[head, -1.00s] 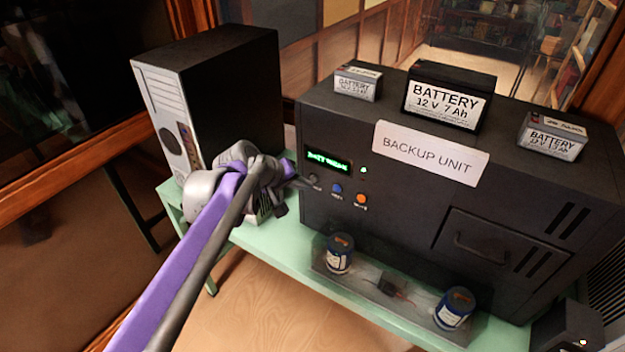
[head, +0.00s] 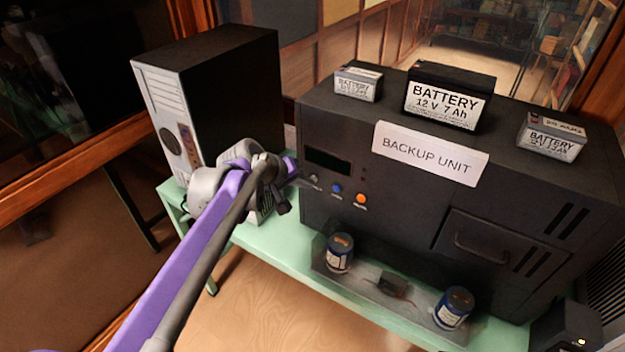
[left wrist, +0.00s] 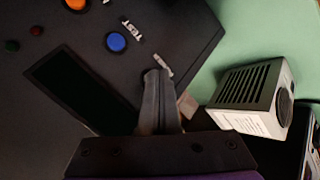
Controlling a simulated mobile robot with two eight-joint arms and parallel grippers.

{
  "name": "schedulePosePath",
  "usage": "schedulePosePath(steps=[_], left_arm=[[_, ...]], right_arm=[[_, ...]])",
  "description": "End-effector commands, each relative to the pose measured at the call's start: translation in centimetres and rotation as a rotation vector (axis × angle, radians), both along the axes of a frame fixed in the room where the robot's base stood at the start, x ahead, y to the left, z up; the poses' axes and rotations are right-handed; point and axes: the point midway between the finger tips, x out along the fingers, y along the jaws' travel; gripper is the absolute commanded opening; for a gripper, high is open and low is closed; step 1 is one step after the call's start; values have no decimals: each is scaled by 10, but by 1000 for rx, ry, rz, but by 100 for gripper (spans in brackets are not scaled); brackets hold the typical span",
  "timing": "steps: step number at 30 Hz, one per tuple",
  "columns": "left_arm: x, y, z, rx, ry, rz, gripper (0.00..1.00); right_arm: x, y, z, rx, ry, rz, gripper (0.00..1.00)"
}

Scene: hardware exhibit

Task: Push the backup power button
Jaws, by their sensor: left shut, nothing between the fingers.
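The dark backup unit (head: 400,215) stands on a green table with a sign reading BACKUP UNIT (head: 430,155). Its front has a grey button (head: 315,178), a blue button (head: 336,188) and an orange button (head: 361,198) in a row. The display (head: 328,161) above them is dark. My left gripper (head: 296,179) is shut and empty, just left of the grey button. In the left wrist view, the shut fingers (left wrist: 158,85) reach the panel below the blue button (left wrist: 116,42), labelled TEST, and hide the grey button. Contact cannot be told.
A computer tower (head: 235,100) stands left, behind my arm. Several batteries, one large (head: 450,95), sit on the unit. A small vented grey box (left wrist: 252,98) is beside the fingers. The table's front edge is narrow.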

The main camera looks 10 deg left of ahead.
Motion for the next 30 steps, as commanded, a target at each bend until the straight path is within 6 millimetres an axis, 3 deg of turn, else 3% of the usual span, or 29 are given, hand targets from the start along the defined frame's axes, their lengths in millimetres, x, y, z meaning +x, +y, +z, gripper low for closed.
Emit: schedulePosePath(steps=[17, 30], left_arm=[[-13, 5, 0, -1, 0, 1, 0], [-53, 20, 1, -1, -1, 3, 0]], right_arm=[[1, 0, 2, 0, -1, 0, 50], [2, 0, 7, 0, -4, 0, 50]])
